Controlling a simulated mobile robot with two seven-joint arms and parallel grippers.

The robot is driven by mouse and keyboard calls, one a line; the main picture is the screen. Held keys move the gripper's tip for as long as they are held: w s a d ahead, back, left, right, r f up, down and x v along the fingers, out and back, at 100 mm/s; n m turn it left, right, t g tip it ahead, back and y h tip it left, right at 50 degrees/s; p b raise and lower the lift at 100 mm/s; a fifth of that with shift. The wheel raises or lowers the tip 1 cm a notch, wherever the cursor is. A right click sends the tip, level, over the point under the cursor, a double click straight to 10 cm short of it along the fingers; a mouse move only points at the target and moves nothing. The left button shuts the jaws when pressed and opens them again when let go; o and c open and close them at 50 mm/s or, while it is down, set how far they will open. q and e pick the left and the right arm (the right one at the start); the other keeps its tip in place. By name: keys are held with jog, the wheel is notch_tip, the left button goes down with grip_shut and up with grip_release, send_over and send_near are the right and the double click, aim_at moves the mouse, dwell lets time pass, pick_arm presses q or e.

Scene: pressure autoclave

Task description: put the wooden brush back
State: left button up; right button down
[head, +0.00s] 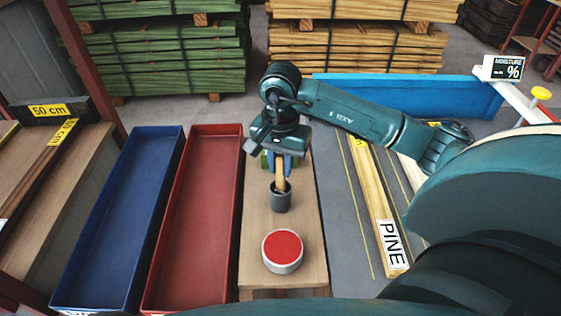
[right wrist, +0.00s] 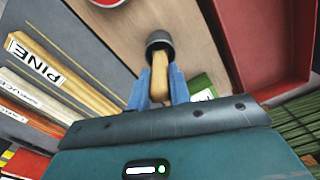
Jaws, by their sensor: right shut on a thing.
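The wooden brush (head: 281,177) shows as a pale wooden handle, roughly upright, under my right gripper (head: 280,163). In the right wrist view the handle (right wrist: 159,78) lies between the two blue fingers of my right gripper (right wrist: 160,88), which is shut on it. A dark grey cup (head: 280,201) stands on the narrow wooden bench directly below. The brush's lower end is at the cup's mouth (right wrist: 159,40) and appears to be inside; how deep it sits is hidden. My left gripper is not in view.
The wooden bench (head: 255,230) also carries a round tin with a red top (head: 282,250). A red tray (head: 195,210) and a blue tray (head: 120,220) lie to the left, both empty. A plank labelled PINE (head: 375,205) lies to the right. Stacked timber stands behind.

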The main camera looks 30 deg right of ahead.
jog(key=shift+f, duration=0.15)
jog(key=c, duration=1.3)
grip_release()
notch_tip(320, 180, up, 12)
jog(key=shift+r, duration=0.2)
